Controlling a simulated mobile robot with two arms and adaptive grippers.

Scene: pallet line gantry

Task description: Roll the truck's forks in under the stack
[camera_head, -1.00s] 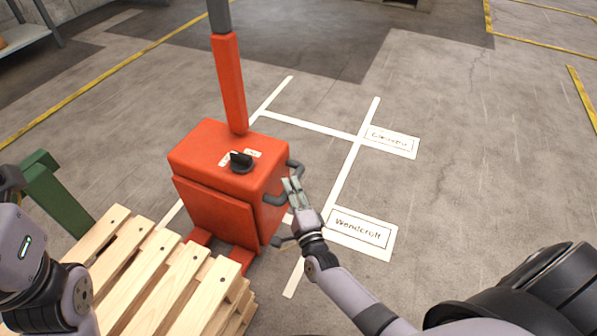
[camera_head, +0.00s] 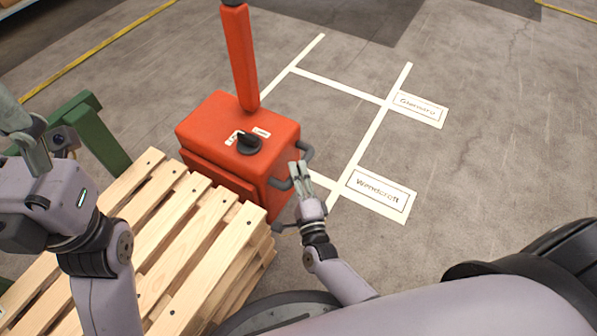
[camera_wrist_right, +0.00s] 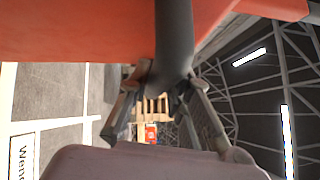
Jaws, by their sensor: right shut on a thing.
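The orange-red pallet truck (camera_head: 235,140) stands upright beyond the wooden pallet stack (camera_head: 190,245) in the head view, its body close against the stack's far edge. Its forks are hidden behind and under the stack, so their depth cannot be told. My right gripper (camera_head: 299,178) is shut on the dark grey handle bar on the truck's right side. The wrist view shows the fingers on either side of this bar (camera_wrist_right: 173,40). My left gripper (camera_head: 28,145) is raised at the left, over the stack's left side; its jaw opening is unclear.
A green upright frame (camera_head: 98,140) stands left of the stack. White floor lines (camera_head: 375,137) with a "Wendcroft" label (camera_head: 380,194) and a second label (camera_head: 419,109) lie right of the truck. The floor there is clear. A yellow line (camera_head: 100,50) crosses behind.

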